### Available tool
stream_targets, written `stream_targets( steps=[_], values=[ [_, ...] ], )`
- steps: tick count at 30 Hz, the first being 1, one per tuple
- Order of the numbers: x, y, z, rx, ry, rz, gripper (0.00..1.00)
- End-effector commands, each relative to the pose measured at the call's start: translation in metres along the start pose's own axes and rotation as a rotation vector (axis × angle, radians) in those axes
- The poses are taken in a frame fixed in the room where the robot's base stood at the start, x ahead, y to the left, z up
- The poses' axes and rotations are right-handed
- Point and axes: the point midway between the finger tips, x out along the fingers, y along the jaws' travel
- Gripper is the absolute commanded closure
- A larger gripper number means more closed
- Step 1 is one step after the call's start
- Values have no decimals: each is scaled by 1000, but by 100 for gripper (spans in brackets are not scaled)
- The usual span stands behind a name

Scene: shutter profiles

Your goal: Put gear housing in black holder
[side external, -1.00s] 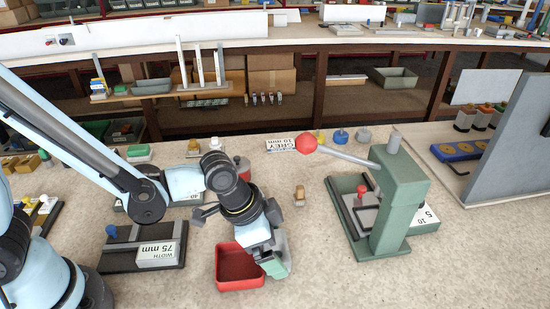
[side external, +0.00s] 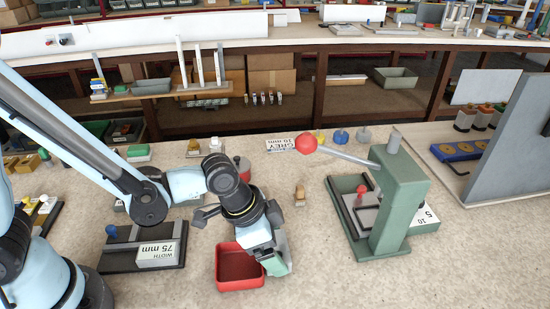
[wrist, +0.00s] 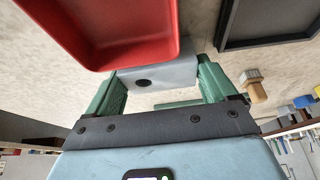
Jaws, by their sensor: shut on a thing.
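My gripper (wrist: 155,92) has green fingers, one on each side of a grey block with a dark round hole, which I take to be the gear housing (wrist: 170,75). It is shut on this block. In the side view my gripper (side external: 277,262) is low, just right of the red bin (side external: 225,278); the block is mostly hidden there. A black shallow tray (wrist: 235,38), possibly the black holder, shows at the wrist view's upper right, apart from the block. A dark base with a WIDTH 75 mm label (side external: 158,253) lies left of the bin; I cannot tell whether they are the same.
A green lever press (side external: 398,200) with a red ball handle stands to the right. A small wooden-handled piece (side external: 300,196) stands behind my gripper. A grey upright panel (side external: 510,140) is at far right. The front right bench is clear.

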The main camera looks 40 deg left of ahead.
Motion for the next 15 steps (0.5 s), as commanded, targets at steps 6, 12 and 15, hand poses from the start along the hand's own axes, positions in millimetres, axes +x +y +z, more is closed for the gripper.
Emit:
stream_targets(
  steps=[6,12,15],
  values=[
    [-5,0,-2,0,1,0,69],
    [-19,0,-8,0,1,0,69],
    [-28,0,-12,0,1,0,69]
  ],
)
